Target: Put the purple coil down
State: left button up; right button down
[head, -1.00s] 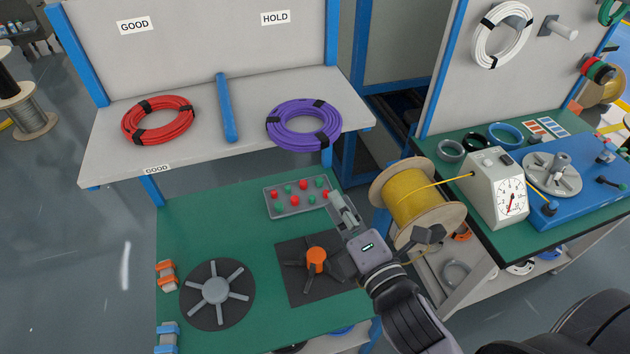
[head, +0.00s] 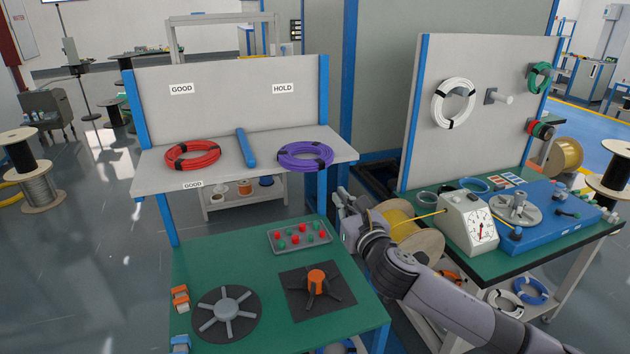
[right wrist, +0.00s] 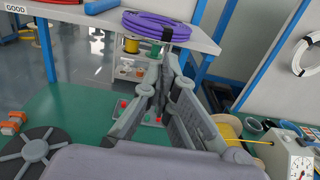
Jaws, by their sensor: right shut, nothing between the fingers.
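The purple coil (head: 305,156) lies flat on the right part of the grey shelf (head: 228,168), under the HOLD label (head: 283,89), with black ties around it. It also shows at the top of the right wrist view (right wrist: 157,26). My right gripper (head: 343,197) is shut and empty, below and to the right of the coil, apart from it. In the right wrist view its fingers (right wrist: 163,62) point toward the shelf edge below the coil. My left gripper is out of view.
A red coil (head: 192,155) lies on the shelf's left part, beyond a blue divider bar (head: 246,147). A yellow spool (head: 404,222) stands close beside my right arm. The green table (head: 255,258) holds a button tray (head: 300,237) and a grey spoked disc (head: 226,309).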

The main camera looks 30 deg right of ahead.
aim_at(317, 170)
jog(key=p+x, duration=0.3)
jog(key=x, duration=0.8)
jog(key=shift+a+r, duration=0.15)
jog(key=shift+w+p, duration=0.3)
jog(key=shift+w, duration=0.35)
jog(key=shift+x, duration=1.25)
jog(key=shift+w, duration=0.4)
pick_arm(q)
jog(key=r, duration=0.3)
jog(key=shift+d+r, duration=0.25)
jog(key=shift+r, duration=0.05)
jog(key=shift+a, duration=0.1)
pick_arm(e)
jog(key=shift+s+d, duration=0.15)
jog(key=shift+d, duration=0.1)
